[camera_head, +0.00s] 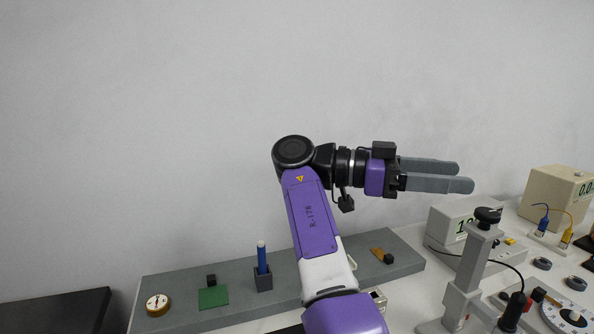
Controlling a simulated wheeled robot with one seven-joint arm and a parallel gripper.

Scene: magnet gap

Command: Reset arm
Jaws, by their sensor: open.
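My arm (312,215) rises from the bottom of the head view, purple and white, and bends to the right at a black joint. My gripper (466,176) points right, high above the bench, with two long grey fingers. The fingers are apart and nothing is between them. It touches nothing. My lower arm hides part of the grey shelf and the bench behind it.
A grey shelf (225,312) carries a compass (158,304), a green plate (213,297) and a blue pen in a holder (263,281). Right are a grey stand (475,255), a meter box (459,224) and a beige box (553,193). The space around my gripper is clear.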

